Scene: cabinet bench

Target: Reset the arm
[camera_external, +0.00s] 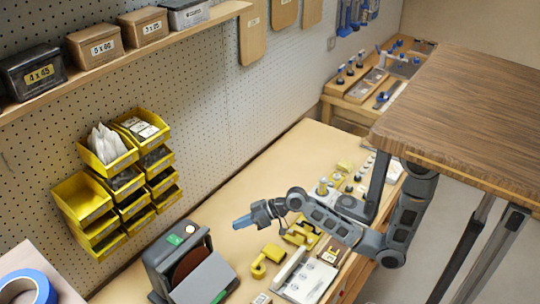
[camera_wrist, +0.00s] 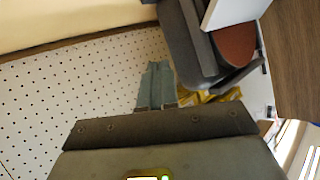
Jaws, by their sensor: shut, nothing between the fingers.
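My gripper (camera_external: 242,221) is at the end of my grey arm, above the bench near the middle of the external view. Its blue-grey fingers are together with nothing between them, and it points left. In the wrist view my gripper (camera_wrist: 160,75) shows both fingers side by side and closed, with pegboard behind them. The arm reaches in from the right, bent at the elbow, above the bench top (camera_external: 225,200). It holds nothing.
A grey disc sander (camera_external: 175,260) stands on the bench left of and below my gripper. Yellow clamps (camera_external: 268,260) lie close by. Yellow bins (camera_external: 85,200) hang on the pegboard (camera_external: 200,110). A brown wooden tabletop (camera_external: 470,100) is at right. Bare bench lies behind my gripper.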

